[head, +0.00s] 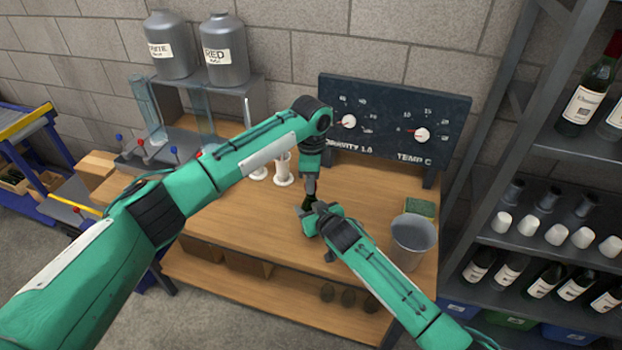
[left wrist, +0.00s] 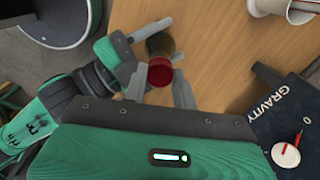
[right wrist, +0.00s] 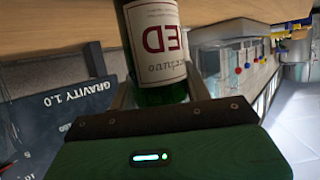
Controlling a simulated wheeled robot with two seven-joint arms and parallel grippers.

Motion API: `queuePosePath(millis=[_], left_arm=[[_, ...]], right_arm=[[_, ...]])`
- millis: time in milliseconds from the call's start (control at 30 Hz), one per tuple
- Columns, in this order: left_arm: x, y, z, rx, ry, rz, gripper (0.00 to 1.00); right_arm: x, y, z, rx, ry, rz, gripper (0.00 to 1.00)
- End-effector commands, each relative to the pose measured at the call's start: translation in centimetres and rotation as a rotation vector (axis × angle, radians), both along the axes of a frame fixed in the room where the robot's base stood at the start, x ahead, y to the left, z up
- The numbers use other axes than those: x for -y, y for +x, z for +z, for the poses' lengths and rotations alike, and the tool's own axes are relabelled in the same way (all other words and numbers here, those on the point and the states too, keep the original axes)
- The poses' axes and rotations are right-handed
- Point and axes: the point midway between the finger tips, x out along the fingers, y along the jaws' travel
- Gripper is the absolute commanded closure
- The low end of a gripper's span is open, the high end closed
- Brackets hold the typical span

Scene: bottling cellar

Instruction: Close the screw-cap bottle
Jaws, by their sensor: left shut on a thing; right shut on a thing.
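The green glass bottle (right wrist: 155,50) with a white "RED" label is between the fingers of my right gripper (right wrist: 158,90), which is shut on it. In the head view the bottle is mostly hidden by my grippers. A red screw cap (left wrist: 160,73) is between the fingertips of my left gripper (left wrist: 160,88), which is shut on it from above. In the left wrist view the cap lines up over the bottle (left wrist: 160,43). I cannot tell whether it is seated on the neck. In the head view my left gripper (head: 309,190) is just above my right gripper (head: 312,218).
The wooden bench (head: 230,220) has clear room to the left. A gauge board (head: 392,115) stands behind my grippers. A grey bucket (head: 412,240) and a sponge (head: 419,208) are to the right. White cylindrical pieces (head: 283,170) stand behind my left arm. A bottle rack (head: 545,200) is at right.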

Motion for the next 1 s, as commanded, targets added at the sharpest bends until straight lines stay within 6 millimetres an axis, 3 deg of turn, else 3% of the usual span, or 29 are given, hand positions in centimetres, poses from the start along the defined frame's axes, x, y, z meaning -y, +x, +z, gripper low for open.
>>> queuePosePath(millis=[67,100,200,567,667,1000], left_arm=[[-0.1,0.0,0.0,0.001,0.001,0.002,1.0],[-0.1,0.0,0.0,0.001,0.001,0.002,0.65],[0.0,0.0,0.0,0.0,0.001,0.003,0.47],[0.0,0.1,0.6,0.001,0.0,0.004,0.47],[0.0,0.1,1.9,0.002,-0.001,0.003,0.47],[0.0,0.1,8.9,0.002,-0.001,0.003,0.47]], right_arm=[[0.0,0.0,0.0,0.0,0.0,0.0,1.0],[0.0,0.0,0.0,0.0,0.0,0.0,1.0],[0.0,0.0,0.0,0.0,0.0,0.0,1.0],[0.0,0.0,0.0,0.0,0.0,0.0,1.0],[0.0,0.0,0.0,0.0,0.0,0.0,1.0],[0.0,0.0,0.0,0.0,0.0,0.0,1.0]])
